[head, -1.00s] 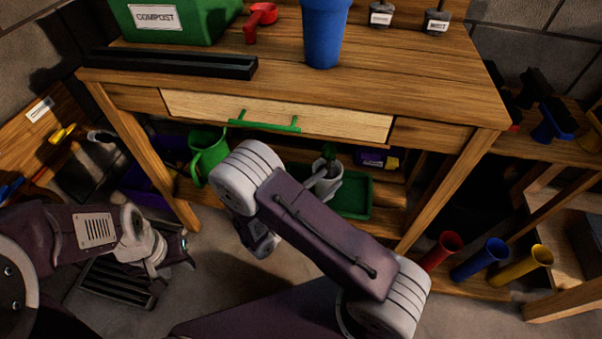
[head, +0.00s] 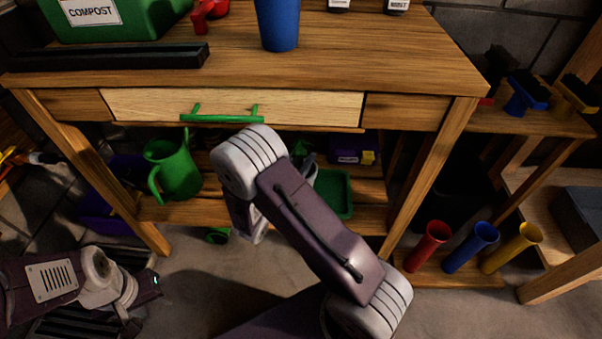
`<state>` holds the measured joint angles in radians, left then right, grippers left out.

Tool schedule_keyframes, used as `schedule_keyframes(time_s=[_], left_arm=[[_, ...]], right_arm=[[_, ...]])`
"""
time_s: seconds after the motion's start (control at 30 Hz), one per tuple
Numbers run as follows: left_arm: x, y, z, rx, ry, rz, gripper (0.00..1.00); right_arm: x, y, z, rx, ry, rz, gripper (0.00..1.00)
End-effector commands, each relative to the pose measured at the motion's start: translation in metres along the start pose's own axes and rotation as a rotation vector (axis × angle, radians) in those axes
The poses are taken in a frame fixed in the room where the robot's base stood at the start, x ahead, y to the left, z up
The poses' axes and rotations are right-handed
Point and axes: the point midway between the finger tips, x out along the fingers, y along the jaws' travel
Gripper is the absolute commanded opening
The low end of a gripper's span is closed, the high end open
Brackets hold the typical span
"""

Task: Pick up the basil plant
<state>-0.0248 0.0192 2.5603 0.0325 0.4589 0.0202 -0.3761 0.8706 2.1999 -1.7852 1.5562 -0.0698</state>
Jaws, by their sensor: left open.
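The basil plant is mostly hidden behind my right arm. Leafy green and a pale edge of what looks like its pot (head: 312,172) show beside the arm, on the lower shelf under the workbench. My left gripper (head: 152,284) is open, low at the left above the floor, apart from the plant. My right arm rises from the bottom and bends down in front of the shelf. Its end (head: 250,225) is partly covered by the arm link, and its fingers cannot be made out.
A green watering can (head: 174,170) and green tray (head: 333,193) share the shelf. The workbench (head: 345,65) has a green-handled drawer (head: 290,107) above. Red (head: 430,240), blue (head: 472,248) and yellow (head: 513,248) tubes stand right. Some floor in front is bare.

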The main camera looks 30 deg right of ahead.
Motion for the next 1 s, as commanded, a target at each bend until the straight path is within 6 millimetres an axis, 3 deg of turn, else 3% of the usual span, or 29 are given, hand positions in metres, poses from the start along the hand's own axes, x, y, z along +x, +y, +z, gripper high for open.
schedule_keyframes(time_s=[0.23,0.37,1.0], left_arm=[[-0.0002,0.0,-0.0002,0.0,0.001,0.0,0.41],[-0.0002,0.0,-0.0002,0.0,0.001,0.0,0.41],[-0.0001,0.0,-0.0002,0.0,0.001,0.0,0.41]], right_arm=[[0.0022,0.0002,0.0014,0.0,0.0,0.001,0.36],[0.0021,0.0002,0.0013,0.0,0.0,0.001,0.0],[0.0019,0.0,0.0007,0.0,0.001,0.001,0.0]])
